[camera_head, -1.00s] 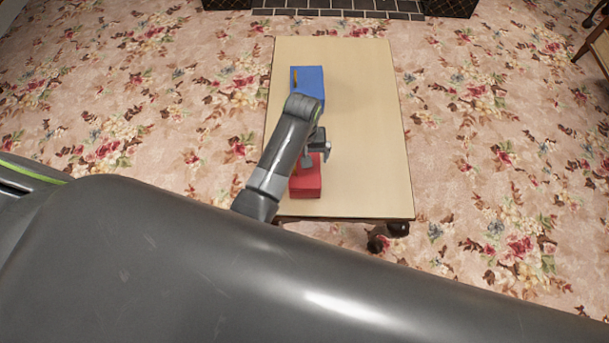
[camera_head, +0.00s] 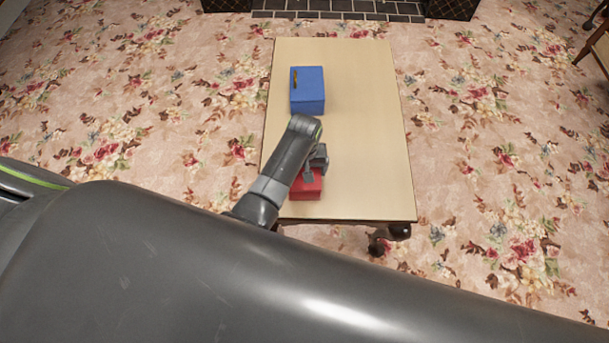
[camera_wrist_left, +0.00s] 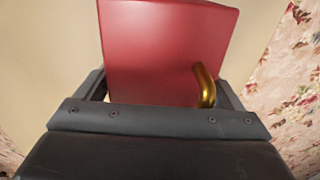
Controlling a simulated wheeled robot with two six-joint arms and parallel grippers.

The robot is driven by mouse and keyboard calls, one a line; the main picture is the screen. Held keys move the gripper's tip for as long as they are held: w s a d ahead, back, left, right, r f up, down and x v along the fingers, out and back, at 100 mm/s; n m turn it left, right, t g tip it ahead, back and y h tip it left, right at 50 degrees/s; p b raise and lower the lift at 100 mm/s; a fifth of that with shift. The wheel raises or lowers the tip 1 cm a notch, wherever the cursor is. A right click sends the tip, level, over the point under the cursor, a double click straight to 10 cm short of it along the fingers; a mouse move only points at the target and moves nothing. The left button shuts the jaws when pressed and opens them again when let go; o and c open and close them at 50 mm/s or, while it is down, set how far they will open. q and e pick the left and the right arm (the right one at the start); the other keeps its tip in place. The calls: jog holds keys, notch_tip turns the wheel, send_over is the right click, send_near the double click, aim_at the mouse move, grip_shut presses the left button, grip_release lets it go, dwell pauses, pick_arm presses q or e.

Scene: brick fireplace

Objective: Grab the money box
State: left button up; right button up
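A red box (camera_head: 306,190) stands near the front edge of the light wooden table (camera_head: 370,130). In the left wrist view the red box (camera_wrist_left: 165,50) fills the upper middle, with a curved gold handle (camera_wrist_left: 205,86) low on its right. A blue box (camera_head: 307,92) with a gold handle stands farther back. My left gripper (camera_head: 314,173) is over the red box and partly hides it. In the left wrist view its fingers are spread wide, one near each side of the red box; whether they touch it is unclear. My right gripper is not in view.
The right half of the table is clear. Floral carpet (camera_head: 490,150) surrounds the table, and a brick hearth (camera_head: 340,8) lies beyond it. A wooden chair (camera_head: 595,48) is at the far right. My own dark arm link covers the foreground.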

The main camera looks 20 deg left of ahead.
pick_arm(q)
jog(key=c, duration=0.8)
jog(key=shift+r, duration=0.1)
